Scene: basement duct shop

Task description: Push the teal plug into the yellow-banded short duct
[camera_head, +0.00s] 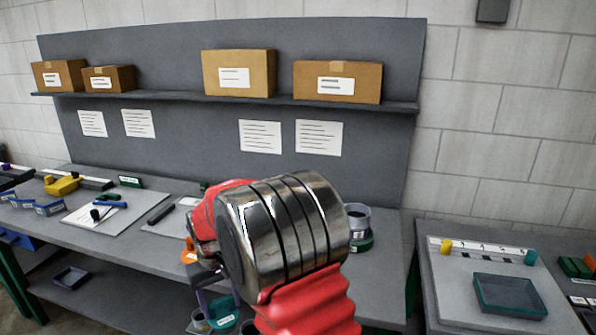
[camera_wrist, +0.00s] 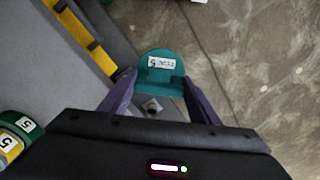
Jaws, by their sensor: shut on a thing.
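My gripper (camera_wrist: 159,78) has purple fingers, shut on the teal plug (camera_wrist: 160,64), a rounded piece with a white label marked 5. In the head view the plug (camera_head: 222,320) shows low, under the purple fingers and partly behind my red and chrome arm. In the wrist view it is seen against the floor, beside a grey surface with a yellow strip. A yellow-banded piece (camera_wrist: 10,143) labelled 5 is cut off at the lower left of the wrist view, apart from the plug; it may be the short duct. My arm hides much of the bench.
A green-banded piece (camera_wrist: 18,122) sits beside the yellow one. A grey cylinder (camera_head: 357,215) stands on the bench (camera_head: 385,290) right of my arm. A side table with a teal-rimmed tray (camera_head: 508,296) is at right.

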